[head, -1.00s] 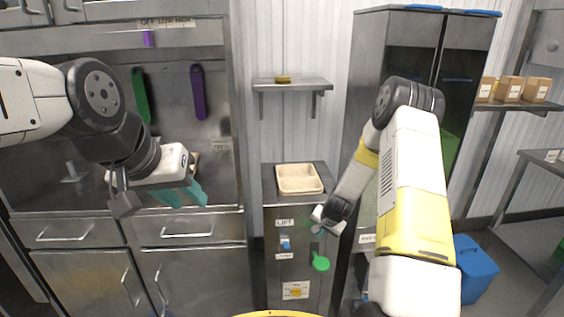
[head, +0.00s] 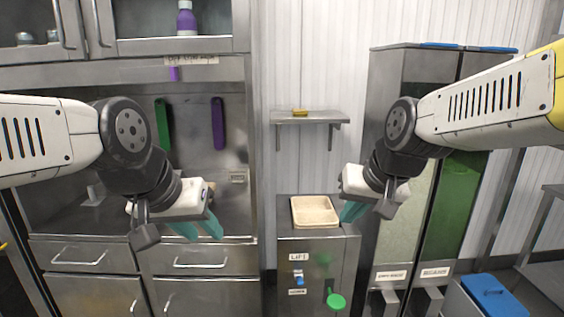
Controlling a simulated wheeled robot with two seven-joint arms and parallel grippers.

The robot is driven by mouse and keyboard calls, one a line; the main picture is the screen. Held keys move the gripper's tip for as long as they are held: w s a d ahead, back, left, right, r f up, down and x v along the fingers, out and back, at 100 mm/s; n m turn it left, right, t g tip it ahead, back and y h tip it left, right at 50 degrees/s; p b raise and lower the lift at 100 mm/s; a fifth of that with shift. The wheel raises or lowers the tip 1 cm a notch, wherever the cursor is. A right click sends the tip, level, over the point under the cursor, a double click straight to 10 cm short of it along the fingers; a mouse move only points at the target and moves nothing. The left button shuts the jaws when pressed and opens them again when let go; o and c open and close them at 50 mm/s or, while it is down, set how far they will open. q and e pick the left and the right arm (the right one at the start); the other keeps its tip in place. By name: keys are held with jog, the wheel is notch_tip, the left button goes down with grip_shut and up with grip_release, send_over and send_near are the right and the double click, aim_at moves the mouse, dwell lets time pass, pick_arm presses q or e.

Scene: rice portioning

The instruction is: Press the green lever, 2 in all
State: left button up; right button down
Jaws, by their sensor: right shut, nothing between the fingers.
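The green lever (head: 336,301) with a round knob is low on the front of the steel cabinet in the middle of the head view. A pale tray (head: 314,211) sits on top of that cabinet. My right gripper (head: 350,214) is shut and empty, beside the tray's right edge and above the lever, clear of it. My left gripper (head: 200,230) is open, with its teal fingers apart and nothing seen between them, in front of the left counter and well left of the lever.
A blue switch (head: 299,280) is on the same cabinet front, left of the lever. Tall dispensers (head: 440,215) stand on the right, with a blue bin (head: 495,292) beside them. A small wall shelf (head: 310,117) hangs above the tray.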

jog(key=s+r+n, duration=0.1)
jog(key=s, duration=0.6)
jog(key=shift+s+d, duration=0.2)
jog(key=shift+s, duration=0.05)
jog(key=shift+w+r, duration=0.1)
